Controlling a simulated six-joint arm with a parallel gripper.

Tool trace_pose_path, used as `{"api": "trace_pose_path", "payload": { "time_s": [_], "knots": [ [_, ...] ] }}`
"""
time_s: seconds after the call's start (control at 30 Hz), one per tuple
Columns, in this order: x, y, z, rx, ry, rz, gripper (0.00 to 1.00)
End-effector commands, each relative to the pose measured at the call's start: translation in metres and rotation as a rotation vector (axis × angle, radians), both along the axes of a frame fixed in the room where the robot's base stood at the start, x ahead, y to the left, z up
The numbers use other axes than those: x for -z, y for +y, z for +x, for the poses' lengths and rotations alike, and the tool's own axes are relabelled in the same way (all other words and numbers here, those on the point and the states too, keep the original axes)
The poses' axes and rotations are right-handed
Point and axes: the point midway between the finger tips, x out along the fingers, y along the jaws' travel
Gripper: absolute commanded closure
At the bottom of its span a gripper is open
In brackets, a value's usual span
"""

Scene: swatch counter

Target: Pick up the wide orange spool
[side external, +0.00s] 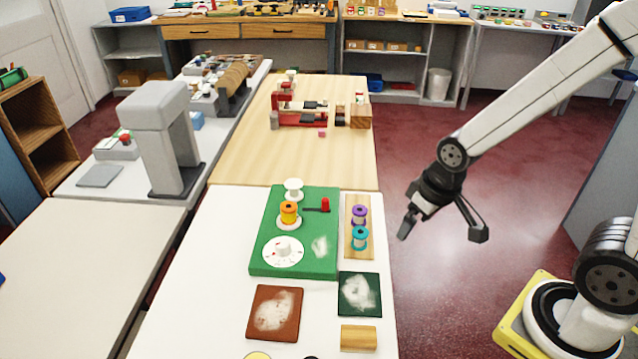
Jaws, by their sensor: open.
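The wide orange spool (289,211) stands on a round white base on the green board (262,251), left of its middle. A white spool-like piece (293,187) stands just behind it. A purple spool (360,214) and a teal spool (360,237) stand on a wooden strip (350,202) right of the board. My gripper (443,234) is open and empty. It hangs over the floor side, right of the white table and well to the right of the orange spool. No spool is between its fingers.
A red-topped lever (325,204) and a white dial (272,253) are on the green board. A brown swatch (262,312), a dark green swatch (371,294) and a wooden block (359,337) lie in front. A grey machine (165,140) stands left. The white table's left part is bare.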

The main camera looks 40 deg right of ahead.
Motion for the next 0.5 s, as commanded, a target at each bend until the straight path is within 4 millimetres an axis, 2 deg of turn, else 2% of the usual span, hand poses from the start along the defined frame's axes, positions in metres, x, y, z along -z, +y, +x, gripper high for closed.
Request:
{"api": "trace_pose_path", "payload": {
  "time_s": [0.27, 0.5],
  "knots": [
    [0.002, 0.000, 0.010, 0.063, 0.029, 0.027, 0.01],
    [0.009, 0.003, 0.041, 0.279, 0.133, 0.130, 0.01]
  ]
}}
